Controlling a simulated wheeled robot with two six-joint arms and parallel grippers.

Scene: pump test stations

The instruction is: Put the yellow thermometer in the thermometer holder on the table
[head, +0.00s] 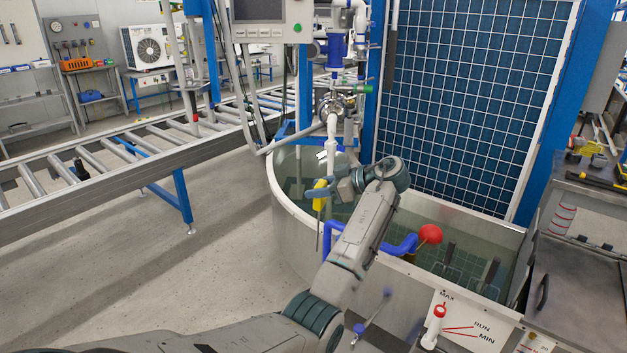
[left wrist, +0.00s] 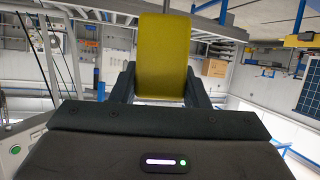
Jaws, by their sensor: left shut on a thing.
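The yellow thermometer (head: 319,196) is in my left gripper (head: 328,187), above the rim of the water tank in the head view. Its thin grey probe points down, and its yellow body is upright. In the left wrist view the yellow body (left wrist: 163,60) fills the gap between the two dark fingers. I cannot make out a thermometer holder in either view. My right gripper does not show.
The round-ended water tank (head: 283,200) stands below the left arm, with a red float ball (head: 430,234) and blue pipe. A roller conveyor (head: 110,157) runs at the left. A dark workbench (head: 570,285) with tools stands at the right. The floor at left is clear.

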